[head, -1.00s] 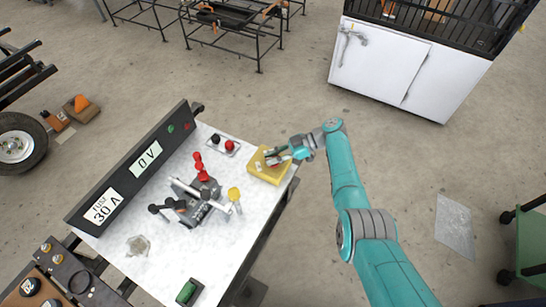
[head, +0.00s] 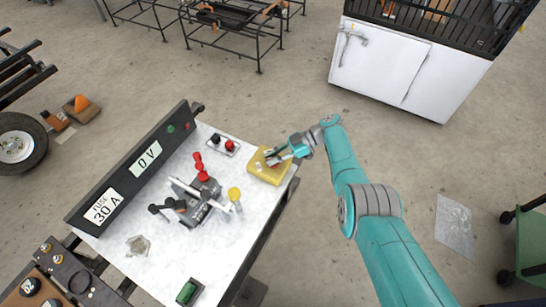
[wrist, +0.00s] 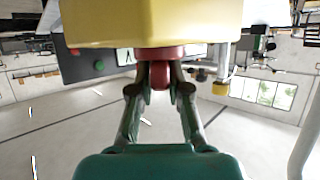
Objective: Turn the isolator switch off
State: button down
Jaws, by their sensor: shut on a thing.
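The isolator switch is a yellow box (head: 262,174) at the right edge of the white table in the head view. Its underside fills the top of the wrist view (wrist: 150,22). A red rotary knob (wrist: 160,74) sticks out of the box towards my gripper. My gripper (wrist: 160,88) has one finger on each side of the knob and is shut on it. In the head view my gripper (head: 278,158) is at the box's right side and hides most of the knob. I cannot tell the knob's exact angle.
A dark panel (head: 135,165) with "0 V" and "FUSE 30 A" labels stands along the table's left side. A clamp-like device with red and yellow knobs (head: 203,205) sits mid-table. A white cabinet (head: 385,70) stands at the back right.

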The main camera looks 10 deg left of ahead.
jog(key=shift+f, duration=0.15)
jog(key=c, duration=1.1)
grip_release()
jog(key=shift+r, duration=5.05)
jog(key=shift+d, duration=0.15)
